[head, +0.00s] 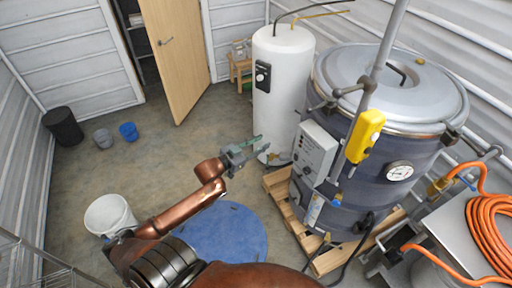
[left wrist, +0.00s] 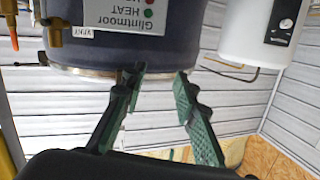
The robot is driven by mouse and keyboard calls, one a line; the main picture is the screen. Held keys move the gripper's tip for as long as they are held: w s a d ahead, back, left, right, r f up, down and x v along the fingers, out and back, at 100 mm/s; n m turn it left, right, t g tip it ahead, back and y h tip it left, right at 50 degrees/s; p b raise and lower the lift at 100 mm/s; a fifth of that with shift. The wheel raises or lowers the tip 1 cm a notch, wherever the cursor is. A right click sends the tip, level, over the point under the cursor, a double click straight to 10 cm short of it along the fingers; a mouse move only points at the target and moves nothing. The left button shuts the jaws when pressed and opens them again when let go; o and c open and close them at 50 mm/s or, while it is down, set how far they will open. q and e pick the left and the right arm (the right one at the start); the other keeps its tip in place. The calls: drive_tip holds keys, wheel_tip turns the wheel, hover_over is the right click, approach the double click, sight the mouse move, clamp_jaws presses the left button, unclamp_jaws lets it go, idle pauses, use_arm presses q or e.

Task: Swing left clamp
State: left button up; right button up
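The large grey drum (head: 350,200) stands at right with its lid (head: 385,70) on. A dark grey clamp (head: 327,103) sits at the left of its rim. Another clamp (head: 452,134) sits at the right of the rim. My left gripper (head: 264,144) is open and empty, left of the drum and apart from it. In the left wrist view its two green-padded fingers (left wrist: 160,75) are spread with nothing between them. The drum (left wrist: 110,40) appears upside down behind them there; I cannot make out the left clamp in that view. My right gripper is not in view.
A white tank (head: 283,85) stands behind my left gripper. A grey control box (head: 315,150) and a yellow pendant (head: 365,135) are at the drum's front. The drum stands on a wooden pallet (head: 279,185). An orange hose (head: 490,235) lies at right. The left floor is mostly clear.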

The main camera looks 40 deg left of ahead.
sight(325, 103)
use_arm(q)
drive_tip(key=shift+a+f, duration=0.25)
drive_tip(key=shift+f, duration=0.35)
drive_tip(key=shift+c, duration=0.3)
